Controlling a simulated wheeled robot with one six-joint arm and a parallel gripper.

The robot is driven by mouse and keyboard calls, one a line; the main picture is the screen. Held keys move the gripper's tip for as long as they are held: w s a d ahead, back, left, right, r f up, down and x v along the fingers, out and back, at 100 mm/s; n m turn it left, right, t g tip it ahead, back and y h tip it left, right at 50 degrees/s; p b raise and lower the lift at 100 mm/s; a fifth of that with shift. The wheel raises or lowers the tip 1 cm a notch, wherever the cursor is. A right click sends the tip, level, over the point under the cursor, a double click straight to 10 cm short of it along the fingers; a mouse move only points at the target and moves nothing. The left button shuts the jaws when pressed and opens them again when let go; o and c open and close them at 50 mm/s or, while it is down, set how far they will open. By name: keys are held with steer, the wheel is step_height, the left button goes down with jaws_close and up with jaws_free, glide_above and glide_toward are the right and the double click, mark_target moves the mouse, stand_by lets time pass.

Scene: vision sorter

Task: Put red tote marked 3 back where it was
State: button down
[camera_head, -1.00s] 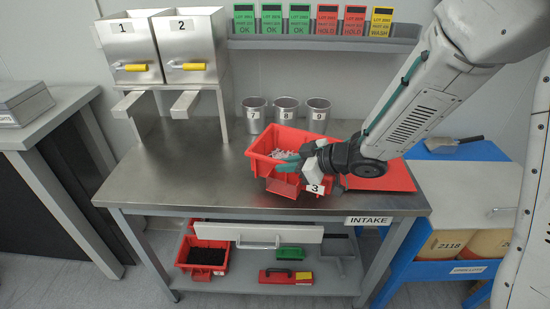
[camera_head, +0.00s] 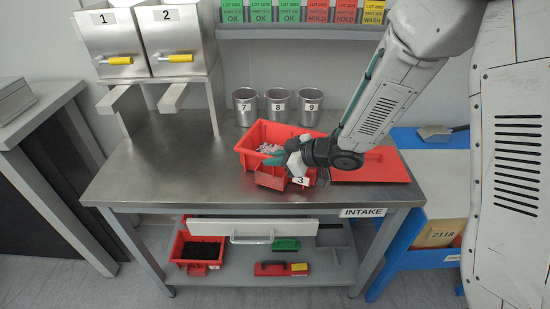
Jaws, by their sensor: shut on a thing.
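The red tote marked 3 (camera_head: 252,139) is at the front middle of the steel table (camera_head: 160,160), with small pale parts inside. Its white label 3 shows at the front, partly beside my gripper. My gripper (camera_head: 273,161) is shut on the tote's near side, and its wrist hides part of the tote. I cannot tell whether the tote rests on the table or hangs just above it. A flat red mat (camera_head: 385,168) lies to the right of the tote, partly under my arm in the picture.
Metal cups 7 (camera_head: 246,108), 8 and 9 stand behind the tote. Hoppers 1 (camera_head: 112,45) and 2 (camera_head: 174,42) are at the back left. A red bin of black parts (camera_head: 200,252) sits on the lower shelf. The table's left part is clear.

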steer(key=shift+f, duration=0.1)
steer(key=c, duration=1.5)
jaws_free()
steer(key=shift+d+r, duration=0.25)
steer(key=shift+r, duration=0.05)
steer(key=v, duration=1.1)
steer(key=shift+s+d+r, duration=0.1)
steer(key=shift+s+d, duration=0.15)
